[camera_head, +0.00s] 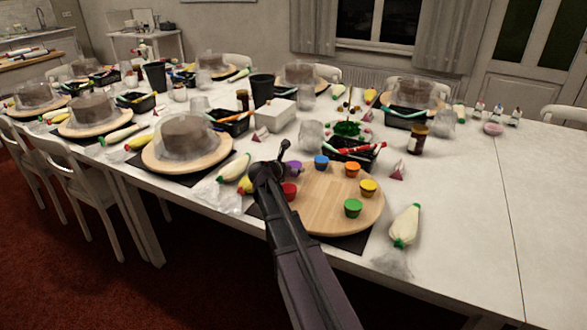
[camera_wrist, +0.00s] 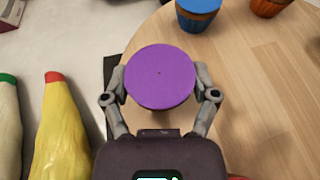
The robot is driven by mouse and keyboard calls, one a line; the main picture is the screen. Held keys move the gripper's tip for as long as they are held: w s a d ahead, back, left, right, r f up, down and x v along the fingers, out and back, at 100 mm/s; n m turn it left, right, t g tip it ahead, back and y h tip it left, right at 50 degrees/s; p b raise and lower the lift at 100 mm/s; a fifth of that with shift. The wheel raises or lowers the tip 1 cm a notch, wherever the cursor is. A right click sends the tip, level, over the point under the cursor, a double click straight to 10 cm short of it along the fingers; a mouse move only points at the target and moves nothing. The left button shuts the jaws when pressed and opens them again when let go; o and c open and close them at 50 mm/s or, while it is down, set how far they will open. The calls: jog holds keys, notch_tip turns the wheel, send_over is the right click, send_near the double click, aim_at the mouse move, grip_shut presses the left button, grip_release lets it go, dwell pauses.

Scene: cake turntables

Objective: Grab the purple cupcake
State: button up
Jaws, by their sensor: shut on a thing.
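The purple cupcake (camera_wrist: 160,77) is between the two fingers of my gripper (camera_wrist: 160,97) in the wrist view, and the fingers are shut on its sides. Its round flat purple top faces the camera; its lower part is hidden. In the head view the purple cupcake (camera_head: 294,167) shows just right of my gripper (camera_head: 279,165), partly covered by it. It is at the left part of the round wooden turntable (camera_head: 325,208). I cannot tell whether it touches the board.
Blue (camera_head: 321,162), orange (camera_head: 352,169), yellow (camera_head: 368,188), green (camera_head: 352,208) and red (camera_head: 289,191) cupcakes stand around the turntable. Piping bags (camera_wrist: 62,125) lie left of it. A black tray (camera_head: 350,150) with tools is behind. The table's right side is mostly clear.

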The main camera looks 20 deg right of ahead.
aim_at(294, 165)
jog(key=shift+r+p, duration=3.85)
jog(key=shift+r, duration=0.35)
